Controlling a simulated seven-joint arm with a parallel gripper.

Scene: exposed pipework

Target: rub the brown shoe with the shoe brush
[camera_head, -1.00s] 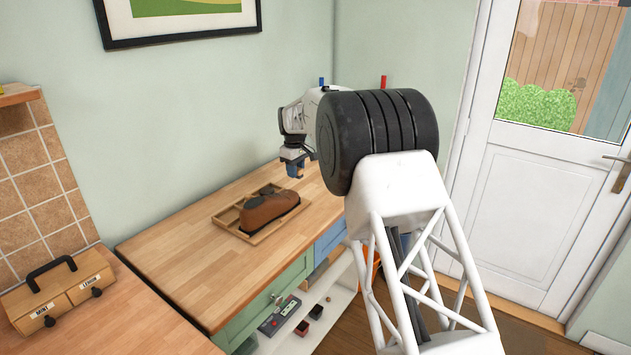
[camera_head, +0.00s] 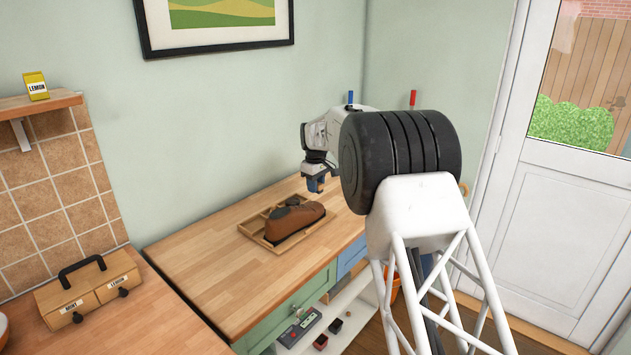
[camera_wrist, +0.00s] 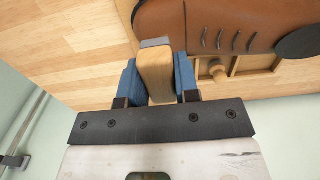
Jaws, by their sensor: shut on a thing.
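The brown shoe (camera_head: 300,220) lies in a shallow wooden tray (camera_head: 262,241) on the worktop. It also shows across the top of the wrist view (camera_wrist: 205,25), with dark laces. My gripper (camera_head: 317,186) is above the tray's far right side, close to the shoe. In the wrist view, my gripper's blue fingers (camera_wrist: 156,66) are shut on the pale wooden body of the shoe brush (camera_wrist: 157,82), which has a grey end towards the shoe. Its bristles are not visible. I cannot tell if the brush touches the shoe.
The wooden worktop (camera_head: 215,275) is clear around the tray. A yellow lemon packet (camera_head: 36,86) sits on the wall shelf (camera_head: 50,103). A white door (camera_head: 550,195) is at the right.

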